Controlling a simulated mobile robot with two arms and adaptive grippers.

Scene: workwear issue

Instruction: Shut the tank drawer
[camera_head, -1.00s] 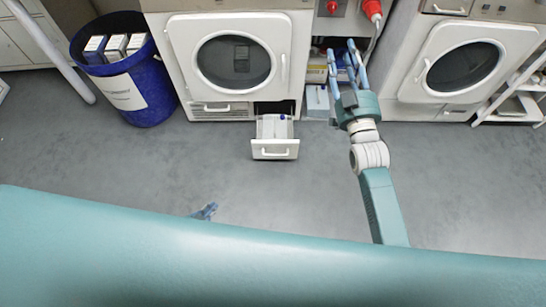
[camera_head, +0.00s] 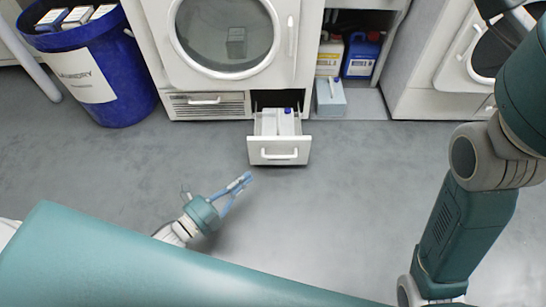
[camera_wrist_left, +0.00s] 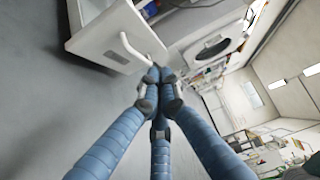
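The white tank drawer (camera_head: 258,150) is pulled out from the base of the white machine, below its round door. A pale tank (camera_head: 272,124) with a blue cap sits in it. The drawer has a white bar handle on its front. My left gripper (camera_head: 246,179) is in front of and below the drawer, slightly left of the handle, apart from it in the head view. In the left wrist view, its blue fingers (camera_wrist_left: 156,80) are together with nothing between them, and the drawer front (camera_wrist_left: 110,35) with its handle is just beyond. My right gripper is out of view; its arm shows at the right.
A blue laundry bin (camera_head: 125,88) with boxes stands left of the machine (camera_head: 150,45). Bottles and a grey-blue box (camera_head: 330,97) are in the bay to the right. The grey floor (camera_head: 350,190) before the drawer is clear.

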